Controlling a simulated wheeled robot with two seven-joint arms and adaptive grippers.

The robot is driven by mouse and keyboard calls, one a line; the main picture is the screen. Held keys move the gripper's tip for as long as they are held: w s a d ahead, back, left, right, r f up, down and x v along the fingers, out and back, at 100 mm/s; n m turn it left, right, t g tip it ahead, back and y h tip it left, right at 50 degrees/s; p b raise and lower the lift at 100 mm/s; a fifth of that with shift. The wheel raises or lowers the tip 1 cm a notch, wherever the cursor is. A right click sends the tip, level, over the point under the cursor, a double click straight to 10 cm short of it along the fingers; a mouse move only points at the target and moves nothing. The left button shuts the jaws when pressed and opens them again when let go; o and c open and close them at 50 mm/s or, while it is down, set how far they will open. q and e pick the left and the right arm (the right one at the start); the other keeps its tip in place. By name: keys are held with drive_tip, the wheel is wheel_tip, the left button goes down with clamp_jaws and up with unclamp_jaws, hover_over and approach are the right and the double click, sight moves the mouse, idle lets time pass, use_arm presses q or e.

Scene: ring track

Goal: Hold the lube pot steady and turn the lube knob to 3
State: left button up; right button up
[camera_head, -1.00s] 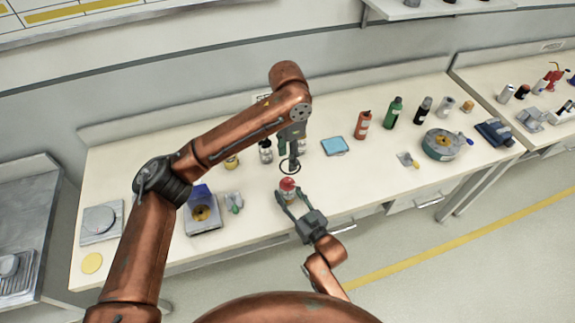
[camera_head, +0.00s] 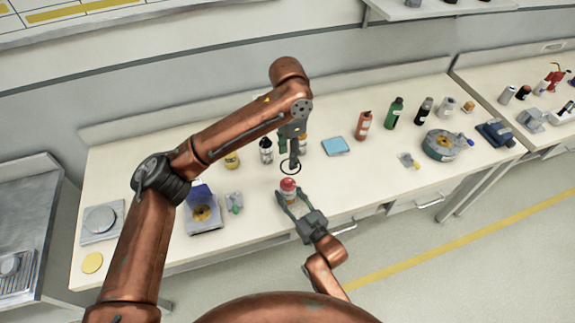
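The lube pot (camera_head: 289,196), a small pale pot with a red top, stands near the front edge of the bench. Its red knob (camera_head: 288,184) faces up; its markings are too small to read. My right gripper (camera_head: 291,199) reaches in from the front, one finger on each side of the pot, and appears shut on it. My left gripper (camera_head: 294,165) points down just behind the pot, above the bench. Its fingers look together and empty, apart from the knob. A thin dark ring shows around its tip.
A bottle (camera_head: 265,150) and a yellow-topped jar (camera_head: 232,161) stand behind to the left. A blue-grey device (camera_head: 203,224) and a small green-grey item (camera_head: 234,202) sit left of the pot.

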idle(0.8)
drive_tip(key=o, duration=1.3)
drive_tip(key=shift+o, duration=0.2)
drive_tip(key=v, duration=1.2)
